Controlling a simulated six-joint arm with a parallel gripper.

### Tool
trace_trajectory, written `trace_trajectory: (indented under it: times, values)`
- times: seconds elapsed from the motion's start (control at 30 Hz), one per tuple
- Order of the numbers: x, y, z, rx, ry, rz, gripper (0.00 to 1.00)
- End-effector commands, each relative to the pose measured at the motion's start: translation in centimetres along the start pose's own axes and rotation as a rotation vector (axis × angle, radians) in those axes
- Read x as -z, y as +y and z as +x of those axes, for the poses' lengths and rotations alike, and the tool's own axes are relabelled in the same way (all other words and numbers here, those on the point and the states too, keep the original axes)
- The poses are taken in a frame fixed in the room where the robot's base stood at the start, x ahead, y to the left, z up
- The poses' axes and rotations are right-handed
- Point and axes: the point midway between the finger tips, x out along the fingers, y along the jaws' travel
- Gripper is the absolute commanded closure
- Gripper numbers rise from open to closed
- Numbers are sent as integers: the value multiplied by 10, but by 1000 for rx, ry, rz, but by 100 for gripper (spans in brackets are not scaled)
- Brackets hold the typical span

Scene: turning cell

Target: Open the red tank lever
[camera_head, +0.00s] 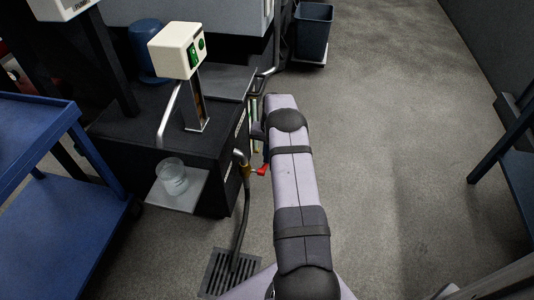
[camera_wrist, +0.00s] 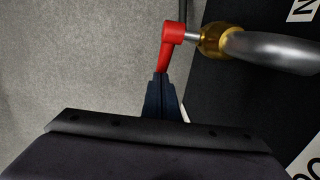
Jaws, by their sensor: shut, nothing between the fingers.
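The red tank lever (camera_head: 262,169) sits on a brass valve at the side of the black cabinet. In the wrist view the red lever (camera_wrist: 171,44) runs downward from its hub, which joins the brass fitting (camera_wrist: 212,40) by a short metal stem. My gripper (camera_wrist: 158,76) is shut, with its dark fingertips at the lever's lower end. They look to touch it or lie very close; I cannot tell which. In the head view my arm hides most of the gripper.
The black cabinet (camera_head: 163,150) carries a small shelf (camera_head: 182,200) with a clear cup (camera_head: 172,177). A dark hose (camera_head: 243,215) drops to a floor grate (camera_head: 230,272). A blue cart (camera_head: 60,210) stands left.

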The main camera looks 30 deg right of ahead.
Motion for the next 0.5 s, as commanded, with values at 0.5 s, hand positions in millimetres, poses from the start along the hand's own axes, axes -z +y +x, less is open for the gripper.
trace_trajectory:
  times: [0.5]
  values:
    - [-5,3,36,-1,-2,0,100]
